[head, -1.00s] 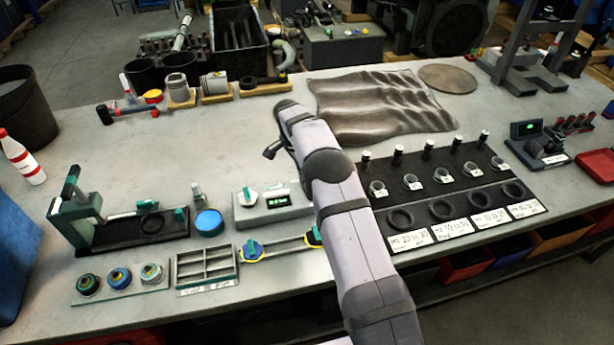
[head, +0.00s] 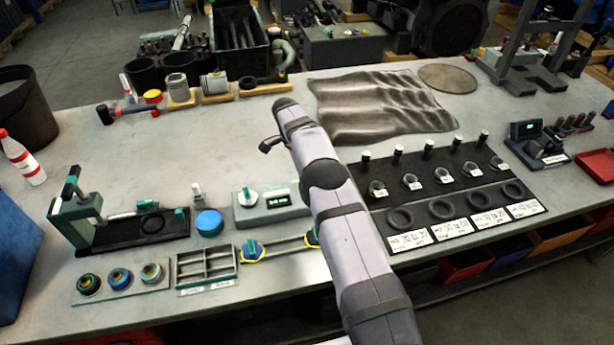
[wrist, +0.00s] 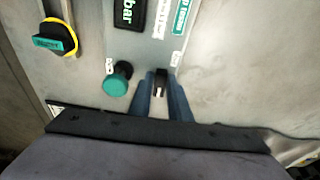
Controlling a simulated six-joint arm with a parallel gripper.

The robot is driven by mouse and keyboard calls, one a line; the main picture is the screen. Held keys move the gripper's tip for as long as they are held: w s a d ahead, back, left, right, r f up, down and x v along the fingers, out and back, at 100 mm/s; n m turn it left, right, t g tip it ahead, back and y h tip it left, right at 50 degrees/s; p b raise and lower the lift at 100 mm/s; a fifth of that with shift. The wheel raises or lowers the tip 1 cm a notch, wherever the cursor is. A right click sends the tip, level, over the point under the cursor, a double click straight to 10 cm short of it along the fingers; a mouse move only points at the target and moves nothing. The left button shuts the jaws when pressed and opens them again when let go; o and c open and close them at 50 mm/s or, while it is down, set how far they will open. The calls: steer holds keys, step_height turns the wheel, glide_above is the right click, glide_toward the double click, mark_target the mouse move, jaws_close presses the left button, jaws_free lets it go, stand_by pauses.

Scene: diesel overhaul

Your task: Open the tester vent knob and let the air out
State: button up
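The tester is a grey box with a white-and-green knob (head: 248,197) and a small display (head: 279,197) in the head view. The wrist view shows part of its top (wrist: 150,50), with a "bar" display, a green label and a round green knob (wrist: 117,80). A small black knob (wrist: 161,78) sits near the box's end, beside a white tag too small to read. My gripper (wrist: 162,85) has its blue fingers on either side of the black knob, seemingly closed on it. My arm hides the gripper and this end of the tester in the head view.
A blue-lidded jar (head: 208,222) stands left. The black parts board (head: 440,190) is right of my arm.

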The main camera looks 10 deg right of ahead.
steer(key=o, duration=0.4)
steer(key=shift+r, duration=0.15)
steer(key=shift+r+p, duration=1.8)
steer(key=shift+r, duration=0.85)
steer(key=shift+r+p, duration=1.65)
steer(key=shift+r, duration=0.35)
